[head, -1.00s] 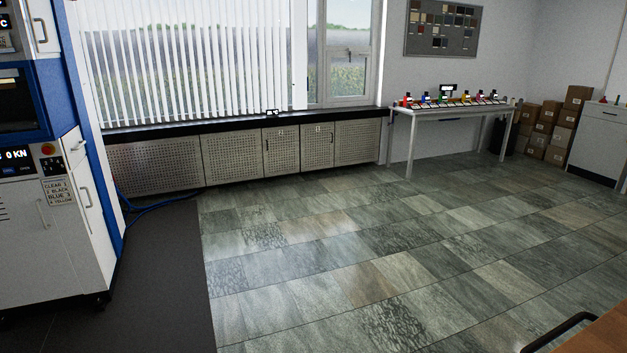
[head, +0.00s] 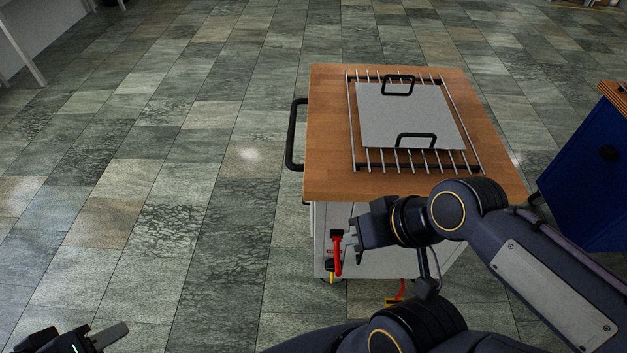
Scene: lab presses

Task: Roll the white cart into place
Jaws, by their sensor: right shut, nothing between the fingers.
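The white cart (head: 328,232) stands on the tiled floor at centre right of the head view. It has a wooden top (head: 325,130) and a black push handle (head: 296,135) on its left side. My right gripper (head: 342,246) is shut and empty at the cart's near side, below the top's edge, beside a red lever-like part (head: 337,256). I cannot tell whether it touches that part. My arm hides much of the cart's near side. My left gripper (head: 108,337) is at the bottom left, partly cut off, apart from the cart. Its opening cannot be made out.
A wire rack (head: 352,110) lies on the cart top, with a grey plate (head: 400,112) with two black handles on it. A blue cabinet (head: 590,180) stands close at the cart's right. The tiled floor (head: 150,150) left of and behind the cart is clear.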

